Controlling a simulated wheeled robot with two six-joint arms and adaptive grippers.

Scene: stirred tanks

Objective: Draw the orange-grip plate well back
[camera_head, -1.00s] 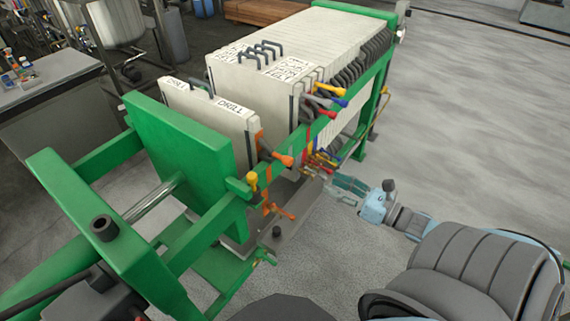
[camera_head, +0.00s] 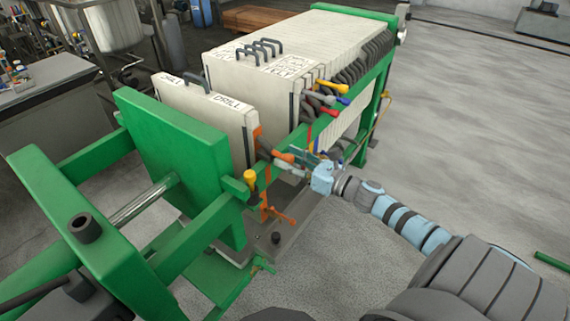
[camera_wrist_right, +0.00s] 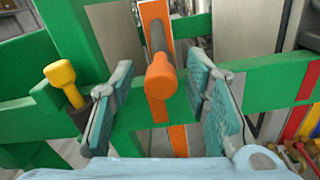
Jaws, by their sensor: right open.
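The orange-grip plate (camera_head: 202,112) is a white plate marked DRILL, standing upright in the green frame, apart from the plate stack behind it. Its orange grip (camera_head: 283,156) sticks out over the green side rail. In the right wrist view the grip (camera_wrist_right: 161,76) lies between the two teal fingers, with space on both sides. My right gripper (camera_head: 305,164) is open around the grip, not touching it as far as I can see; in the right wrist view its fingers (camera_wrist_right: 163,105) are spread. My left gripper is not in view.
The stack of white plates (camera_head: 330,45) stands behind a gap. A green end plate (camera_head: 180,165) is just in front of the plate. A yellow grip (camera_head: 250,178) stands left of the orange one. Coloured grips (camera_head: 330,90) line the rail. Open floor lies right.

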